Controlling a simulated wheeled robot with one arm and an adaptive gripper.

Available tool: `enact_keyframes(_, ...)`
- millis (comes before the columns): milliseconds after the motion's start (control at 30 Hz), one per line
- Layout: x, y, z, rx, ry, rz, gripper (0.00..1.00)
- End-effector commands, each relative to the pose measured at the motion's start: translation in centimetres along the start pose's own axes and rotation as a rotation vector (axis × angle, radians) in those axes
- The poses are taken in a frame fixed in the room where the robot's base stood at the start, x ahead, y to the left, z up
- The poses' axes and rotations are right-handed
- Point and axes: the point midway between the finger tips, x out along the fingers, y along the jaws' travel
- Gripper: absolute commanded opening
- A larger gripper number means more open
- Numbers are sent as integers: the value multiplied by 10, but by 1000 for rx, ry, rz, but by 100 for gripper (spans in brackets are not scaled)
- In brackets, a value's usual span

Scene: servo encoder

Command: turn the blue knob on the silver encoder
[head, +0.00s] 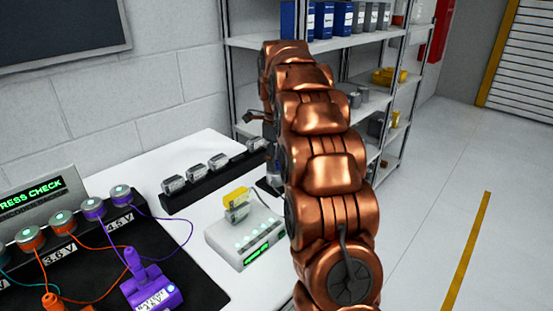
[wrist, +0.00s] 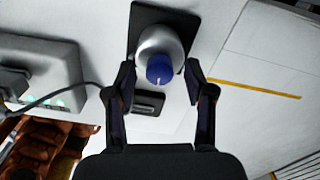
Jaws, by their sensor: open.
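The silver encoder (wrist: 155,42) stands on a dark base plate (wrist: 147,15) in the wrist view. Its blue knob (wrist: 160,70) faces the camera and carries a short white mark on its lower side. My gripper (wrist: 160,64) is open, with one dark finger on either side of the knob and a visible gap to each. Nothing is held. A small dark display (wrist: 149,103) shows below the knob, between the fingers. In the head view my copper arm covers the gripper and the knob.
A white device (head: 245,240) with a green display and a yellow-topped connector sits left of my arm. A dark rack (head: 215,175) with several grey connectors lies behind it. Colored plugs, including a purple one (head: 152,289), stand front left. Metal shelves (head: 345,42) rise behind.

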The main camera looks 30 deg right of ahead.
Motion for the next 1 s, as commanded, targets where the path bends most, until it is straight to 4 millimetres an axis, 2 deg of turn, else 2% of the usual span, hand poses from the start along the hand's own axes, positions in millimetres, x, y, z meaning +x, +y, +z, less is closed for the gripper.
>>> enact_keyframes(233, -9, -1, 1, 0, -2, -2, 54)
enact_keyframes(700, -58, -2, 1, 1, -3, -4, 54)
enact_keyframes(1000, -74, -1, 1, 1, -3, -4, 54)
